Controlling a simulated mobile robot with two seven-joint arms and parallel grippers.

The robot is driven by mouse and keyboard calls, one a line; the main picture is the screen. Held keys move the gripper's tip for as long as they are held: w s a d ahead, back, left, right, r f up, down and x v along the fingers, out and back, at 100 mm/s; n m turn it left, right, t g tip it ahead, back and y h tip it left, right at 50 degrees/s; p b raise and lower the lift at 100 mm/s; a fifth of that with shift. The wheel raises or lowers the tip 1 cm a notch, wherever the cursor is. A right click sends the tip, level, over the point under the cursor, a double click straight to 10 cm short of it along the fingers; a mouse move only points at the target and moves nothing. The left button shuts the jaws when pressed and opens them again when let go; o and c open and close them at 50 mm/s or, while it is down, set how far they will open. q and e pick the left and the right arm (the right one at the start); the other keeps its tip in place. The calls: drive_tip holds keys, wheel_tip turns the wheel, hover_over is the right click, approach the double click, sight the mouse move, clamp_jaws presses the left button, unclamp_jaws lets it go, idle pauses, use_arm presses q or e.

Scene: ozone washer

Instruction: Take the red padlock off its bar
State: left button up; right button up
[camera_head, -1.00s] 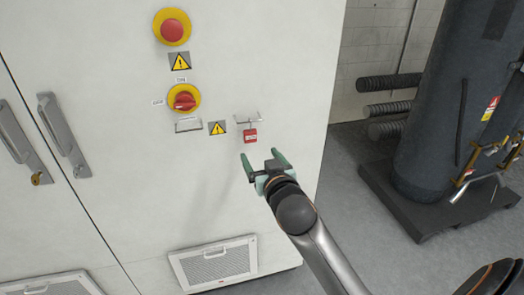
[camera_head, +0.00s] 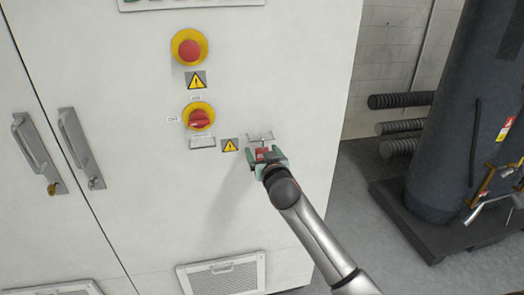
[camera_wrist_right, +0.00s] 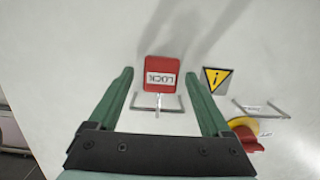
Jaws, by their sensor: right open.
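The red padlock (camera_wrist_right: 160,73) with a white LOCK label hangs on a small metal bar (camera_wrist_right: 157,104) fixed to the white cabinet front. In the head view the padlock (camera_head: 263,153) shows only in part behind my right gripper (camera_head: 266,156), and the bar (camera_head: 260,136) is just above it. In the right wrist view my right gripper (camera_wrist_right: 161,82) is open, with one green finger on each side of the padlock and bar. Gaps show between the fingers and the padlock. My left gripper is in neither view.
A red rotary switch (camera_head: 200,120) on a yellow plate and a second bar (camera_head: 202,143) are left of the padlock. A red emergency button (camera_head: 190,49) is higher up. A dark tank (camera_head: 447,130) stands right of the cabinet, across open floor.

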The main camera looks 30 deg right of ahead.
drive_tip(key=shift+w+d, duration=0.1)
drive_tip(key=shift+w, duration=0.25)
clamp_jaws()
idle(0.6)
